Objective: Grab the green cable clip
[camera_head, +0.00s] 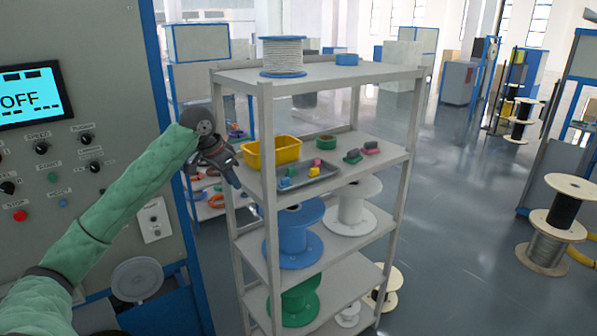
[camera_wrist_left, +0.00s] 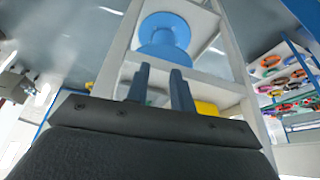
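Several small clips lie on the second shelf of the rack in the head view. A dark green clip (camera_head: 353,156) lies on the bare shelf to the right of the grey tray (camera_head: 322,178). A pink clip with a green part (camera_head: 371,148) lies beside it. Blue, pink and yellow-green clips lie in the tray. My left gripper (camera_head: 233,176) is at the rack's left front post, outside the shelf and apart from the clips. In the left wrist view its two fingers (camera_wrist_left: 160,76) stand apart with nothing visible between them. My right gripper is not in view.
A yellow bin (camera_head: 272,153) and a green ring (camera_head: 326,141) sit behind the tray. Spools fill the lower shelves. A control panel (camera_head: 75,110) is at the left.

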